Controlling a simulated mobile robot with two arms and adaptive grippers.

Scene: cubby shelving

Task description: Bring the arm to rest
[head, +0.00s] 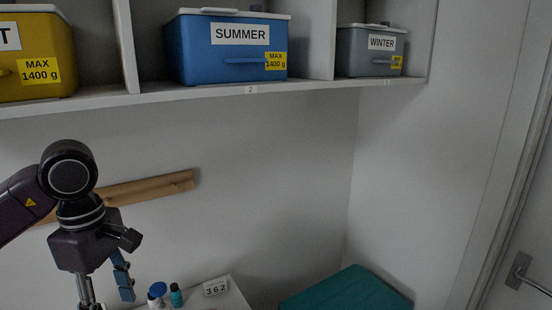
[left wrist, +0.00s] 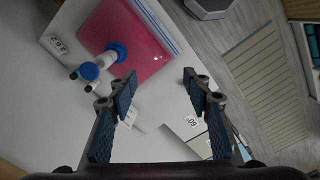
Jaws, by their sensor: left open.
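My left arm comes in from the left in the head view, with its gripper (head: 107,288) pointing down in front of the wall, left of several small bottles. The gripper's lower end is cut off by the picture's bottom edge. In the left wrist view the left gripper (left wrist: 160,92) has its two blue fingers spread apart with nothing between them. Below the fingers lies a white table top (left wrist: 65,110). My right gripper is in neither view.
Shelf cubbies above hold a yellow bin (head: 38,55), a blue SUMMER bin (head: 205,55) and a grey WINTER bin (head: 365,65). A wooden rail (head: 150,190) is on the wall behind the arm. A pink-red item (left wrist: 130,50) and small bottles (left wrist: 90,71) are on the table.

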